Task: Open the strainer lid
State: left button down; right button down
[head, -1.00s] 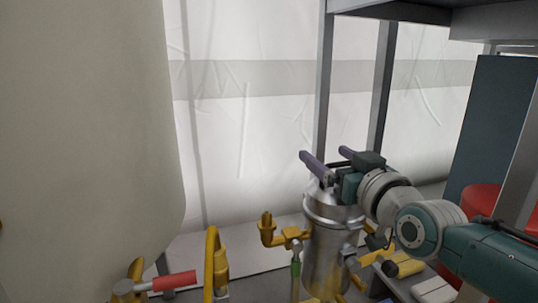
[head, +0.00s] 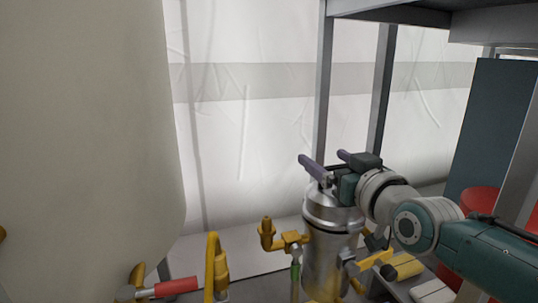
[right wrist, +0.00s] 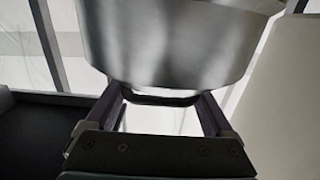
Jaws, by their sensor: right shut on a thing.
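The strainer (head: 330,258) is an upright shiny metal cylinder at the lower right of the head view. Its rounded metal lid (head: 325,212) sits at the top, with a dark line below it. In the right wrist view, the fingers (right wrist: 160,100) stand on either side of a thin dark curved handle (right wrist: 165,99) below the curved metal lid (right wrist: 165,45). The gripper is shut on this handle. My left gripper is not in view.
Yellow pipes (head: 267,236) and a red-handled valve (head: 176,287) stand left of the strainer. A large pale tank (head: 85,140) fills the left side. Grey frame posts (head: 323,100) rise behind. A red object (head: 480,200) is at right, beside my right arm.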

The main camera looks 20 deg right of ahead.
jog(key=g+p, duration=0.1)
jog(key=w+r+p, duration=0.1)
jog(key=p, duration=0.1)
jog(key=shift+w+r+g, duration=0.1)
jog(key=shift+w+g, duration=0.2)
jog(key=shift+g, duration=0.1)
jog(key=shift+w+g+p, duration=0.55)
jog(key=shift+g, duration=0.15)
jog(key=shift+w+a+f+g+b, duration=0.1)
jog(key=shift+w+f+g+b, duration=0.15)
jog(key=shift+w+g+b, duration=0.4)
jog(key=shift+w+f+g+b, duration=0.25)
jog(key=shift+w+g, duration=0.2)
jog(key=shift+g, duration=0.5)
